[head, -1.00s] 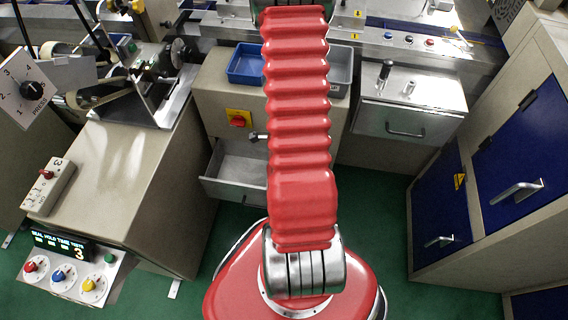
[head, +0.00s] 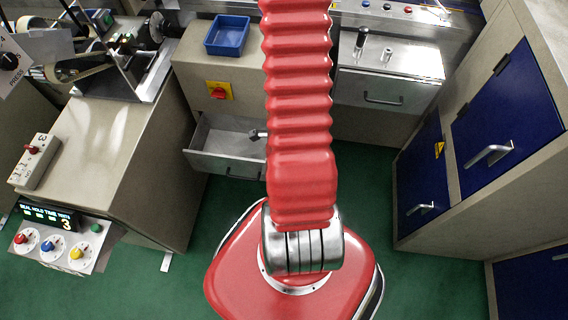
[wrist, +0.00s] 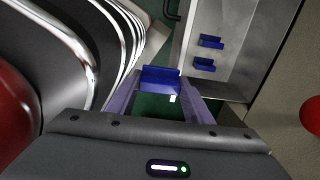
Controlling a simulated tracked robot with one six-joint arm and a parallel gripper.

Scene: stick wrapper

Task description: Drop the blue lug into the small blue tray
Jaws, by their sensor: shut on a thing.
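In the wrist view my gripper (wrist: 160,88) is shut on a blue lug (wrist: 160,75), which sits between its fingertips. Green floor shows below the lug. The small blue tray (head: 228,36) stands on top of the beige cabinet, left of my arm. The tray looks empty in the head view and is outside the wrist view.
An open drawer (head: 226,145) juts from the cabinet. In the wrist view two blue lugs (wrist: 210,41) (wrist: 204,64) lie in it. A yellow switch with a red knob (head: 219,91) is above the drawer. A beige bench (head: 110,150) stands left and blue-doored cabinets (head: 510,105) right.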

